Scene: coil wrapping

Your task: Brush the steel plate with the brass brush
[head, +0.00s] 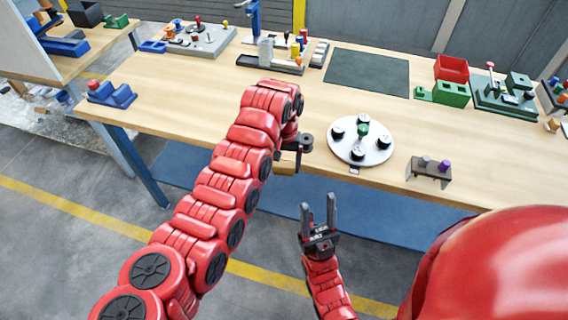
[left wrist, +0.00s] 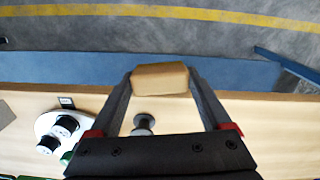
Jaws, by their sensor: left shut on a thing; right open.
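My left gripper (head: 288,160) is at the table's front edge, left of the white disc. In the left wrist view its fingers (left wrist: 160,78) are shut on a tan block (left wrist: 160,77), gripped at its two ends. The block is partly hidden behind the gripper in the head view. No bristles show, so I cannot tell whether it is the brass brush. I cannot pick out a steel plate for sure. My right gripper (head: 318,212) is open and empty, in front of the table and below its edge, with fingers pointing up the picture.
A white round disc (head: 344,149) carries black knobs and a green one. A dark spool-like piece (left wrist: 143,124) stands near my left gripper. Right of the disc is a small brown stand (head: 428,173) with a purple knob. A dark mat (head: 367,72) lies behind.

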